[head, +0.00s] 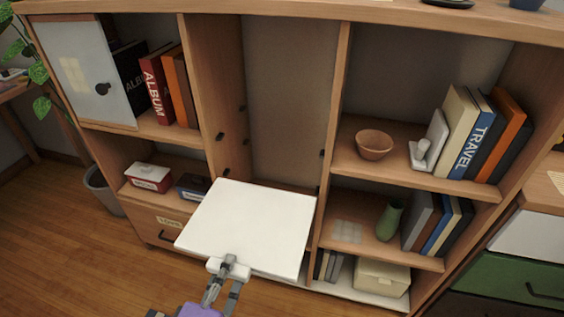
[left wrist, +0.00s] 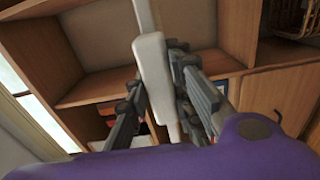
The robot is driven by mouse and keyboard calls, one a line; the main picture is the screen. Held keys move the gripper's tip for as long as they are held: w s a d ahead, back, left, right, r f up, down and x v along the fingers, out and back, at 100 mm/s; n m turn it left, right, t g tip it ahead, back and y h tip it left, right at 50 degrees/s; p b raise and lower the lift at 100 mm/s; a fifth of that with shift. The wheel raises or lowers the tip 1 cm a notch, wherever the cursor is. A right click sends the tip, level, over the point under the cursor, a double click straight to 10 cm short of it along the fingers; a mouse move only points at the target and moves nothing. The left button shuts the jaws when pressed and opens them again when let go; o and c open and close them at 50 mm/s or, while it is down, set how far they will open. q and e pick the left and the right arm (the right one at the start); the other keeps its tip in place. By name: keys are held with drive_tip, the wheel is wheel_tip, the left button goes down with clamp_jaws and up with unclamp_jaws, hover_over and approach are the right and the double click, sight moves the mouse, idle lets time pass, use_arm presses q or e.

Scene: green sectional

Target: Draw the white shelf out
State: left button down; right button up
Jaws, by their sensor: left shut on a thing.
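The white shelf (head: 250,222) is a flat board in front of the cabinet's middle bay. Most of it sticks out of the bay; I cannot tell whether its back edge still rests inside. My left gripper (head: 228,266) is shut on the white tab at the shelf's front edge. In the left wrist view the shelf's white tab (left wrist: 154,75) shows between the two dark fingers of the left gripper (left wrist: 160,105). The middle bay (head: 287,100) above the shelf is empty, with small dark pegs on its side walls. My right gripper is out of view.
The left bays hold albums (head: 155,88), a red and white box (head: 149,177) and a white door (head: 90,70). The right bays hold a bowl (head: 374,145), books (head: 470,135), a green vase (head: 389,221) and a beige box (head: 382,276). Wooden floor (head: 75,255) is clear at left.

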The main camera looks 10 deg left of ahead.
use_arm(q)
drive_tip(key=shift+s+r, duration=0.1)
drive_tip(key=shift+s, duration=1.8)
